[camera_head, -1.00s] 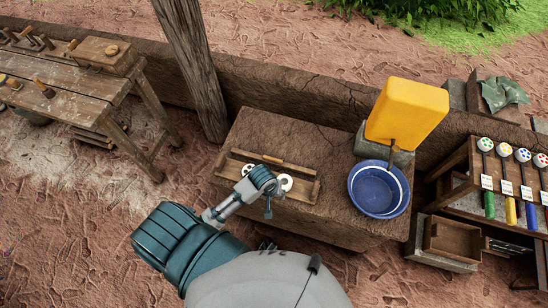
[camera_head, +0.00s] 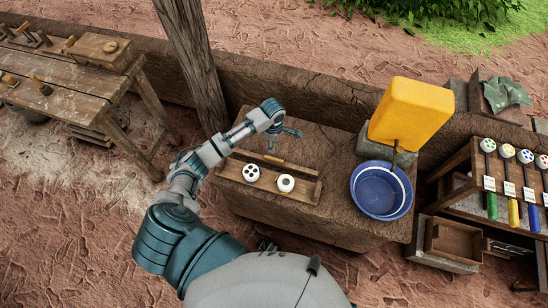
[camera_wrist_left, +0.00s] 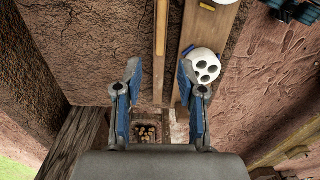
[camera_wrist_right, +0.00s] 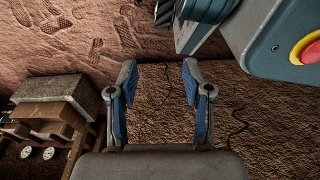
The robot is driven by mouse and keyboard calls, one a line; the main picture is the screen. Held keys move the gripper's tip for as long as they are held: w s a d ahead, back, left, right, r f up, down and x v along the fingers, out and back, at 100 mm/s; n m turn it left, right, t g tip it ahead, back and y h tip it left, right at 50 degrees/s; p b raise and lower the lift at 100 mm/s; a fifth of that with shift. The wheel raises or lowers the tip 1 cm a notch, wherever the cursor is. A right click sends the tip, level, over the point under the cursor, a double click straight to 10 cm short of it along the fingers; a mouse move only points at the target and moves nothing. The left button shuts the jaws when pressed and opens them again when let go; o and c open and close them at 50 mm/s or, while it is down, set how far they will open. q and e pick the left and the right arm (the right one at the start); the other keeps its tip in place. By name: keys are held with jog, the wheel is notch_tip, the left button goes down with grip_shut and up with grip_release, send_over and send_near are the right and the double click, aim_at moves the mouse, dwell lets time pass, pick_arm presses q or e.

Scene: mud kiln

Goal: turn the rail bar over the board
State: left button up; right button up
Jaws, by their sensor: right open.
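In the head view a wooden board (camera_head: 267,188) lies on the mud-brick block, with two white discs on it. The left disc (camera_head: 251,173) has several holes; the right disc (camera_head: 286,184) has one dark centre. A narrow rail bar (camera_head: 300,168) with a paler piece runs along the board's far side; it shows as a long strip in the left wrist view (camera_wrist_left: 161,45). My left gripper (camera_head: 282,138) is open and empty, above the block beyond the bar.
A blue basin (camera_head: 381,190) and a yellow container (camera_head: 410,112) stand on the block's right side. A wooden post (camera_head: 195,60) rises behind, left of the block. A rack with colored-handled tools (camera_head: 500,180) is at the far right; a wooden bench (camera_head: 75,95) is at the far left.

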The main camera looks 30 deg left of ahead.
aim_at(274, 158)
pick_arm(q)
jog(key=f+b, duration=0.1)
jog(key=f, duration=0.6)
jog(key=d+f+b, duration=0.1)
jog(key=f, duration=0.3)
jog(key=shift+b, duration=0.3)
jog(key=shift+a+f, duration=0.2)
jog(key=shift+a, duration=0.25)
grip_shut()
jog(key=shift+d, duration=0.2)
pick_arm(e)
jog(key=w+r, duration=0.5)
jog(key=r, duration=0.1)
jog(key=shift+a, duration=0.3)
